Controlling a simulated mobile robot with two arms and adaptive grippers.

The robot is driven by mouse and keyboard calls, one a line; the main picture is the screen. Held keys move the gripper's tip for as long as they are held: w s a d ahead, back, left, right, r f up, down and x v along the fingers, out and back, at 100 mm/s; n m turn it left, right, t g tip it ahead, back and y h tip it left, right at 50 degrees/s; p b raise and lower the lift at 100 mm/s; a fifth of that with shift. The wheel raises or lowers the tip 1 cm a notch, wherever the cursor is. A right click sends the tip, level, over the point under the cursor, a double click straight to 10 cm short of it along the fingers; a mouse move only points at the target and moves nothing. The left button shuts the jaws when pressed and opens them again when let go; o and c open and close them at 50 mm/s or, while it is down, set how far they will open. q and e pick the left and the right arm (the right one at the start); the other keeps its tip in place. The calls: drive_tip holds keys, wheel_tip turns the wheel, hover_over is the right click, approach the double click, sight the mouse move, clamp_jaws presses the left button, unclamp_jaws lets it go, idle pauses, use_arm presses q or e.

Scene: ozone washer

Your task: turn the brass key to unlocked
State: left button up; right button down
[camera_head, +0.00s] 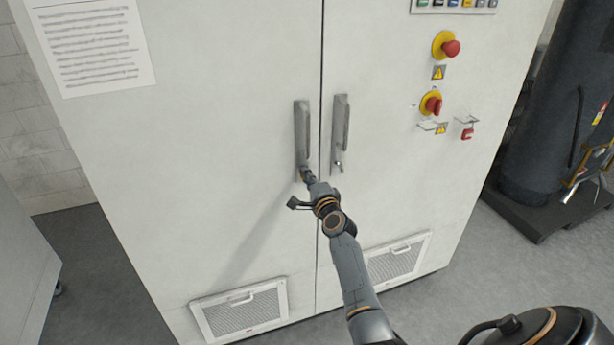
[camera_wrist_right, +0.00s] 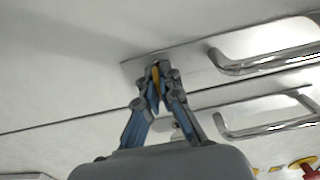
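The brass key (camera_wrist_right: 155,72) shows in the right wrist view as a small yellow piece at the end of the left door's metal handle plate (camera_wrist_right: 132,66). My right gripper (camera_wrist_right: 160,76) has its blue-and-grey fingers drawn together around the key, one on each side. In the head view the right gripper (camera_head: 307,177) is at the lower end of the left door handle (camera_head: 302,130) and hides the key there. The key's exact angle is hard to tell. My left gripper is in neither view.
The white cabinet (camera_head: 220,130) has a second handle (camera_head: 340,125) on its right door, close beside my gripper. Red-and-yellow knobs (camera_head: 432,104) sit farther right on that door. Vent grilles (camera_head: 243,311) are low down. A dark tank (camera_head: 550,110) stands at right.

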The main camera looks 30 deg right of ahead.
idle(0.5)
drive_tip(key=c, duration=1.5)
unclamp_jaws()
drive_tip(key=shift+c, duration=0.2)
drive_tip(key=shift+s, duration=0.1)
drive_tip(key=v, duration=1.1)
drive_tip(key=shift+s+a, duration=0.2)
drive_tip(key=shift+s, duration=0.2)
